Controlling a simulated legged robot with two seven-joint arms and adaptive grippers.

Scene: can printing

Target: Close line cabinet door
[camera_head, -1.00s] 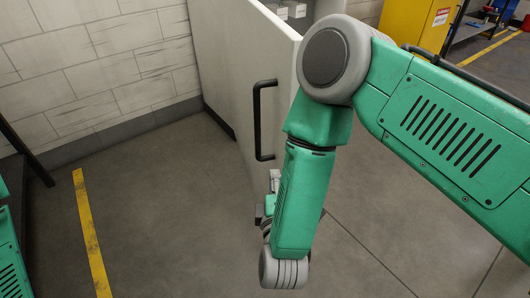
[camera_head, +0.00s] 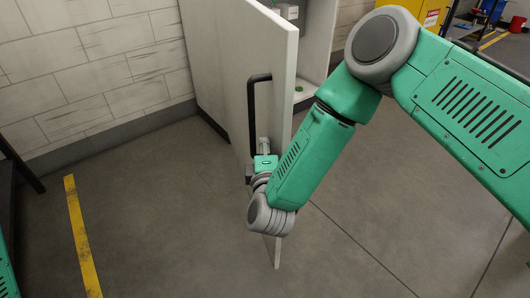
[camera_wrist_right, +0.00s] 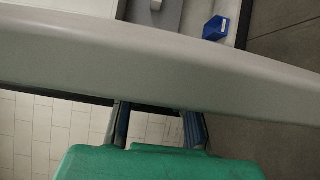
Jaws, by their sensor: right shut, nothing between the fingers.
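The white cabinet door (camera_head: 226,62) stands open in the head view, swung out from the cabinet. Its black bar handle (camera_head: 252,118) is on the face turned to the left. My right gripper (camera_head: 264,146) is shut and empty, by the door face at the lower end of the handle. Whether it touches the door is unclear, as my wrist hides part of it. In the right wrist view the door (camera_wrist_right: 150,62) crosses the picture as a wide grey band just beyond the fingers. My left gripper is not in view.
The cabinet's inside (camera_head: 314,50) shows behind the door, with small items on its shelves. A tiled wall (camera_head: 90,65) is at the left. A yellow cabinet (camera_head: 408,10) stands at the back right. The floor (camera_head: 160,220) left of the door is clear.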

